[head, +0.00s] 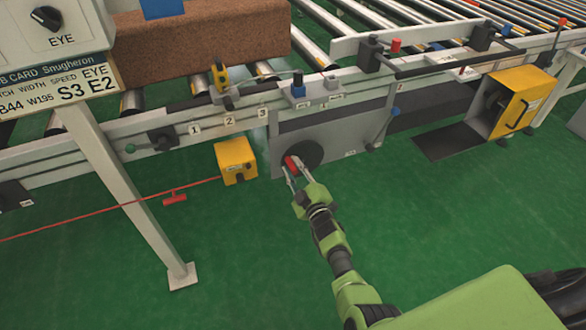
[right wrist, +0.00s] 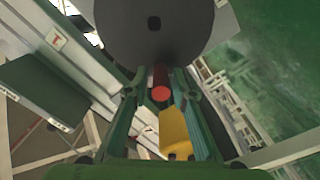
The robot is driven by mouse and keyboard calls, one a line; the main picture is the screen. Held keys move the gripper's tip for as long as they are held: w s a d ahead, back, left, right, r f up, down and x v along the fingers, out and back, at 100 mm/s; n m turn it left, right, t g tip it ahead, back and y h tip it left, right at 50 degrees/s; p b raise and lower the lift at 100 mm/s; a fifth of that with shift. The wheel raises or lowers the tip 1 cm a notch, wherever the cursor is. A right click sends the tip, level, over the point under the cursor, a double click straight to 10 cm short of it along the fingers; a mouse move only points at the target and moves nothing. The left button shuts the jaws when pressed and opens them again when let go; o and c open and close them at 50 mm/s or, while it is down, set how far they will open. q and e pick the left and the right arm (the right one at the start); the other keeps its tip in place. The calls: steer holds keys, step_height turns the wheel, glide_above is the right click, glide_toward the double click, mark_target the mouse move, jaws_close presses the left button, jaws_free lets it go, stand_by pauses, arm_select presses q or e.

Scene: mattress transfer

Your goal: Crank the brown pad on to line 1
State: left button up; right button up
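The brown pad (head: 200,40) lies on the conveyor rollers at the upper left in the head view; its left part runs behind a sign panel. Number labels 1 (head: 194,129), 2 (head: 229,120) and 3 (head: 262,112) sit on the front rail. A dark crank disc (head: 309,154) with a red handle (head: 291,164) is on the grey side plate. The disc (right wrist: 155,30) and red handle (right wrist: 160,80) also show in the right wrist view. My right gripper (head: 293,168) has its fingers on both sides of the handle and appears closed on it. My left gripper is not in view.
A yellow box (head: 236,160) stands left of the crank, by a red cord (head: 110,210) with a red tag. A sign post (head: 140,200) stands at the left. An open yellow cabinet (head: 523,100) is at the right. The green floor in front is mostly clear.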

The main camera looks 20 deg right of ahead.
stand_by(0.3)
steer(key=shift+s+f, duration=0.1)
steer(key=shift+s, duration=0.45)
steer(key=s, duration=1.1)
steer(key=shift+d, duration=0.2)
